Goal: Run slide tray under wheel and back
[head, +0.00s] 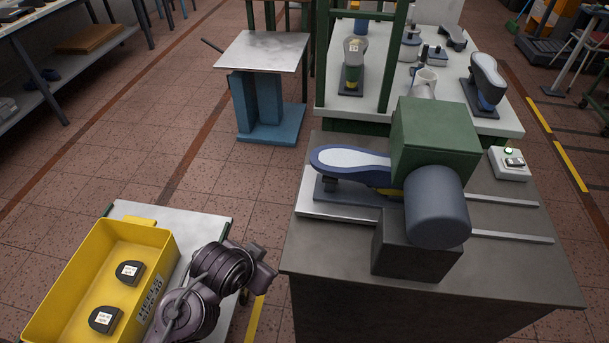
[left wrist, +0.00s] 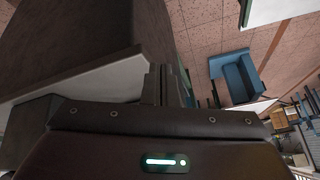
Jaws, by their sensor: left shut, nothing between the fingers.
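The slide tray (head: 318,207) is a light grey plate at the left end of two rails on the dark bench. A blue shoe piece with a pale sole (head: 350,160) lies sole up on a dark stand on it. The wheel (head: 437,215), a grey-blue drum beside a green housing (head: 435,140), covers the tray's right part. My left gripper (head: 266,277) is low beside the bench's left edge, apart from the tray in the head view. In the left wrist view its fingers (left wrist: 164,85) are shut and empty, near a pale plate edge (left wrist: 95,80). My right gripper is not in view.
A yellow crate (head: 68,262) with two dark blocks stands on a pale cart at the lower left. A control box with a green light (head: 509,164) sits at the bench's back right. The rails (head: 510,237) are clear right of the wheel. Open floor lies left of the bench.

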